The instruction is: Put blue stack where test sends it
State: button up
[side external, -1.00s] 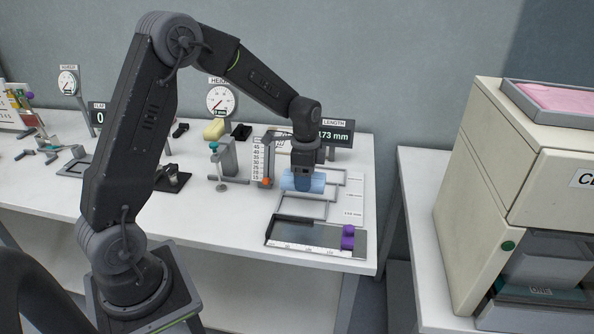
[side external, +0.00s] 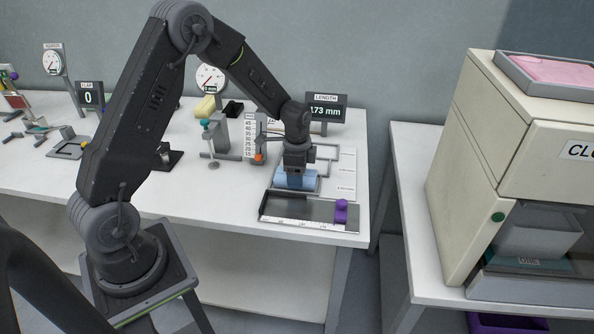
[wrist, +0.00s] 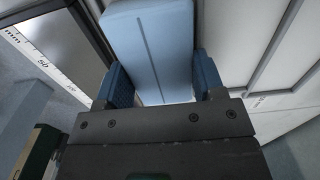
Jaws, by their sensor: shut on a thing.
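The light blue stack (side external: 296,178) is a wrapped-looking block with a seam line along its face. It also fills the upper middle of the wrist view (wrist: 150,45). My gripper (side external: 298,174) is shut on it, one blue-padded finger on each side. The stack is at the outlined frames (side external: 325,152) on the right of the table, behind the length gauge (side external: 290,209). I cannot tell if it touches the surface. The gauge is a dark tray with a ruler edge and a purple slider (side external: 341,211). The length display (side external: 325,110) reads 173 mm.
A height stand (side external: 218,135) with a scale card and orange marker (side external: 258,157) stands just left of the stack. A cream machine (side external: 470,170) is on a separate table at right, with a pink-topped tray (side external: 550,72) above. A gap separates the tables.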

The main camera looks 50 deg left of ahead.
jog(key=o, duration=1)
notch_tip(320, 180, up, 14)
jog(key=f, duration=0.1)
jog(key=s+d+r+n+t, duration=0.35)
jog(key=s+d+r, duration=0.35)
jog(key=s+r, duration=0.3)
jog(key=s+d+n, duration=0.1)
jog(key=s, duration=0.3)
jog(key=s+d+n+t, duration=0.1)
jog(key=s+d+n, duration=0.1)
jog(key=s, duration=0.2)
jog(key=s+d+n+t, duration=0.1)
jog(key=s+d+n, duration=0.1)
jog(key=s, duration=0.2)
jog(key=shift+s+r+n, duration=0.25)
jog(key=shift+s+r, duration=0.15)
